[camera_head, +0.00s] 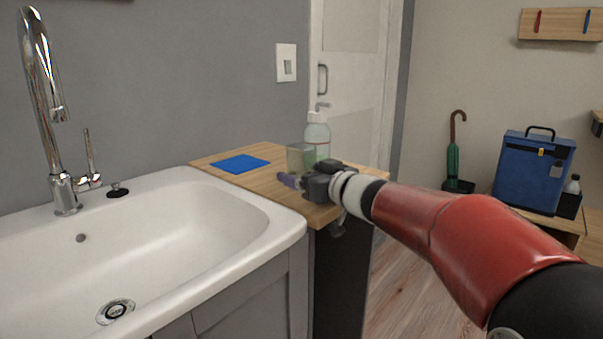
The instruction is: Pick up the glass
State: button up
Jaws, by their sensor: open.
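The clear glass (297,157) stands on the wooden counter, in front and to the left of a green soap bottle (317,138). It is see-through and its lower part is partly hidden by my gripper. My gripper (287,181) reaches in from the right, low over the counter, with its fingers pointing left. The fingers are open and look close in front of the glass. I cannot tell from this view whether they touch it. Nothing shows held between them.
The wooden counter (270,185) also bears a flat blue cloth or pad (240,163) at left. A white sink (170,235) with a chrome faucet (45,110) adjoins it. A blue case (534,172) and a green umbrella (453,150) stand farther right.

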jog(key=shift+c, duration=0.4)
jog(key=c, duration=1.1)
jog(key=shift+s+r, duration=0.1)
jog(key=shift+s+d+r+p, duration=0.3)
jog(key=shift+s+d+r, duration=0.2)
jog(key=shift+r, duration=0.2)
jog(key=s+d+r+p, duration=0.1)
jog(key=s+d+r, duration=0.5)
jog(key=s+d, duration=0.2)
jog(key=shift+s+r, duration=0.2)
jog(key=shift+s, duration=0.5)
